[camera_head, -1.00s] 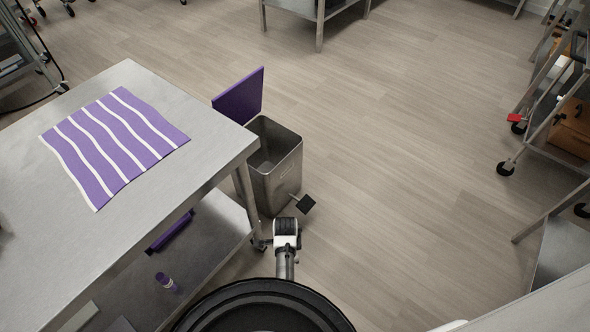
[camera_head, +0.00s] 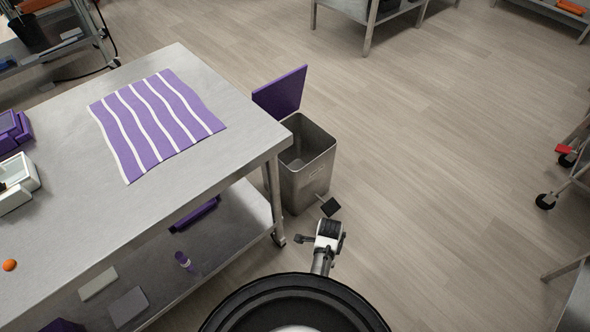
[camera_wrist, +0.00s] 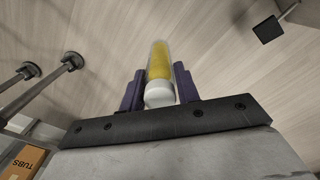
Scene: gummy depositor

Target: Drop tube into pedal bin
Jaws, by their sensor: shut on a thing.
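The tube (camera_wrist: 159,74) has a clear body with yellow contents and a white cap. In the wrist view it is held between the two purple fingers of my gripper (camera_wrist: 159,90), which is shut on it. The pedal bin (camera_head: 312,178) is a grey metal box beside the table's right end, with its purple lid (camera_head: 280,93) raised and its inside showing empty. Its black pedal (camera_head: 330,207) is at the front, and a black pedal also shows in the wrist view (camera_wrist: 268,30). In the head view my arm is low, in front of the bin; the tube is hidden there.
A steel table (camera_head: 225,92) with a striped purple cloth (camera_head: 155,120) stands left of the bin. Its lower shelf (camera_head: 165,270) holds a small purple item and grey blocks. A cardboard box (camera_wrist: 22,160) shows in the wrist view.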

